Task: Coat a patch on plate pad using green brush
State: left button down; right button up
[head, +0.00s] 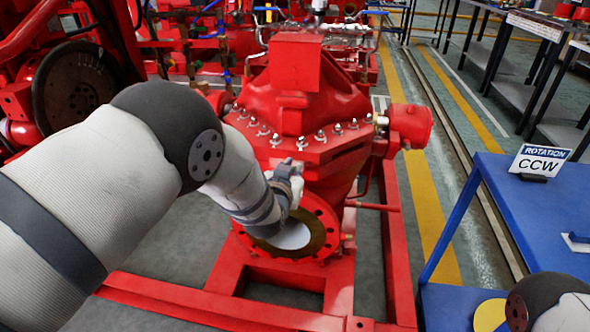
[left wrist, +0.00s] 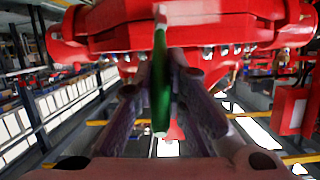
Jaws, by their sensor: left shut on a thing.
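My left gripper (head: 288,178) is above the round red flange at the front of the red pump. In the left wrist view its fingers are shut on the green brush (left wrist: 161,80), which stands between them with a pale end toward the bottom. The brush cannot be made out in the head view. Below the gripper, a pale grey-white round patch (head: 291,237) lies on the dark brownish face (head: 316,245) of the flange. I cannot tell whether this face is the plate pad or whether the brush touches it. My right gripper is outside the view.
The red pump casing (head: 300,92) with its bolts rises just behind my left gripper. A red base frame (head: 220,302) surrounds the flange. A blue table (head: 520,215) with a "ROTATION CCW" sign (head: 540,161) stands at the right. A yellow disc (head: 488,315) is at lower right.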

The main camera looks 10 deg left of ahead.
pick_arm(q)
jog(key=a+p, duration=0.1)
jog(key=a, duration=0.8)
jog(key=shift+w+a, duration=0.2)
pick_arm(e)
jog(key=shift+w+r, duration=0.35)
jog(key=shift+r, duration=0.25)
